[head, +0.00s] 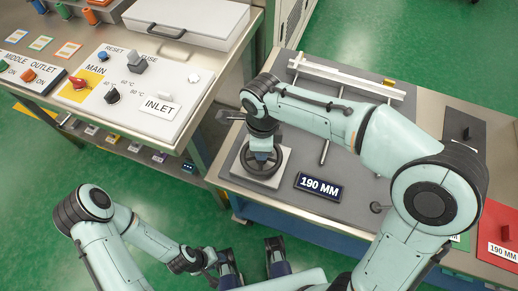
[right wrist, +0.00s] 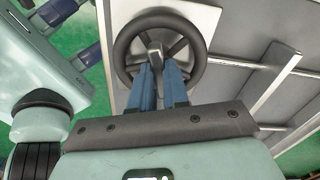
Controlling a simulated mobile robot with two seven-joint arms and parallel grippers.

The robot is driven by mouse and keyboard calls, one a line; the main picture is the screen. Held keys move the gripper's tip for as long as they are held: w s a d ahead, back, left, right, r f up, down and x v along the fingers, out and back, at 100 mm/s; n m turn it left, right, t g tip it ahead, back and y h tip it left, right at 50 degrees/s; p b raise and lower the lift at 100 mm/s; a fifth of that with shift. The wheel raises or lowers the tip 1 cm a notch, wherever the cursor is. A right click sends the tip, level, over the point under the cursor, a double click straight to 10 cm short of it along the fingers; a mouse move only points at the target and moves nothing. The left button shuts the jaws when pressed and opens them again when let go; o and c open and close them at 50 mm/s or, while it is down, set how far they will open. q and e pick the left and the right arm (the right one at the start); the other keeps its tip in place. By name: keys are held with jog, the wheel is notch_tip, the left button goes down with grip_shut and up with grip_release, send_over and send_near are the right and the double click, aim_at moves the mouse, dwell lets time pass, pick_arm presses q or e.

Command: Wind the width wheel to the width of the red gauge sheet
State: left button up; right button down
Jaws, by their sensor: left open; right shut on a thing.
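The dark width wheel (head: 262,160) sits on a pale square plate beside the display (head: 319,187), which reads 190 MM. The red gauge sheet (head: 494,222), labelled 190 MM, lies at the right edge, partly cut off. My right gripper is over the wheel; in the right wrist view its blue fingers (right wrist: 160,72) are shut on the wheel's handle (right wrist: 155,52). The wheel's rim and spokes (right wrist: 127,42) show around them. In the head view my right arm hides part of the wheel. My left gripper (head: 251,257) is open and empty at the bottom, away from the wheel.
Pale guide rails (head: 345,78) cross the grey table behind my right arm. A dark sheet with a knob (head: 466,133) lies at right; a green sheet is mostly hidden. A control panel (head: 140,92) with switches stands at left, across a gap.

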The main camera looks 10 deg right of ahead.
jog(key=m, duration=0.2)
jog(key=shift+m, duration=0.3)
pick_arm(q)
jog(key=shift+r, duration=0.1)
pick_arm(e)
jog(key=c, duration=1)
grip_release()
jog(key=shift+c, duration=0.2)
pick_arm(q)
jog(key=s+r+p, duration=0.1)
jog(key=r+p, duration=0.1)
jog(key=p, duration=0.1)
jog(key=shift+s+g, duration=0.2)
jog(key=shift+g, duration=0.2)
pick_arm(e)
notch_tip(320, 180, up, 13)
jog(key=shift+r, duration=0.2)
